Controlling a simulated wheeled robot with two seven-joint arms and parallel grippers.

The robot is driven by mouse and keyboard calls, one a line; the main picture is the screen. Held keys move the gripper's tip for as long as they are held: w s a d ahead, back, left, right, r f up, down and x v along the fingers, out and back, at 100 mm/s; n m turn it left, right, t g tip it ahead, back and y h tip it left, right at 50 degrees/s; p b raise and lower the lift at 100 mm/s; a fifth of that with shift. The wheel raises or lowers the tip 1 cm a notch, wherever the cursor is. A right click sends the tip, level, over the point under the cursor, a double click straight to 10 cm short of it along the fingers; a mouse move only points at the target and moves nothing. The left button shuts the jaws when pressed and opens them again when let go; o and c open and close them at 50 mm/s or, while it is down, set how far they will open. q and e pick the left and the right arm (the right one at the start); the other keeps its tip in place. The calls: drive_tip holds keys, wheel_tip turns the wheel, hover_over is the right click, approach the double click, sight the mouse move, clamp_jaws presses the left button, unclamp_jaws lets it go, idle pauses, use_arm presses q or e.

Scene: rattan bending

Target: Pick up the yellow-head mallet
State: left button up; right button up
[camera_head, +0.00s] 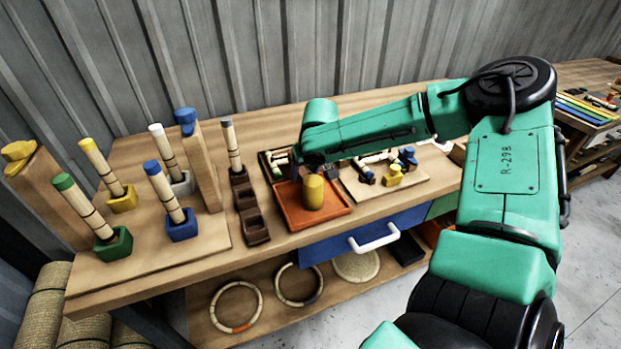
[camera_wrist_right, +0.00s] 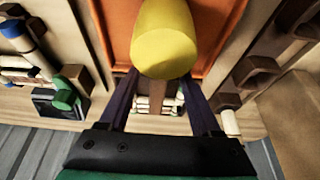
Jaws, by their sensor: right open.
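The yellow-head mallet (camera_head: 313,192) is at the orange tray (camera_head: 283,212) on the workbench, head toward the camera in the head view. In the right wrist view its yellow head (camera_wrist_right: 165,40) is large, just beyond my fingertips. A brown strip that looks like its handle (camera_wrist_right: 168,92) runs between my fingers. My right gripper (camera_wrist_right: 160,82) is open, one finger on each side of that strip, with gaps on both sides. In the head view the right gripper (camera_head: 303,166) is mostly hidden by its own arm, just behind the mallet. My left gripper is not in view.
A dark brown stepped holder (camera_head: 254,228) stands left of the tray. Rattan rods in coloured bases, such as the blue base (camera_head: 182,225), stand farther left. A wooden board (camera_head: 409,187) with small clamps lies right of the tray. Rattan rings (camera_head: 236,285) lie on the lower shelf.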

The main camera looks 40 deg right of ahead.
drive_tip(key=shift+x, duration=1.3)
drive_tip(key=shift+r, duration=0.1)
clamp_jaws()
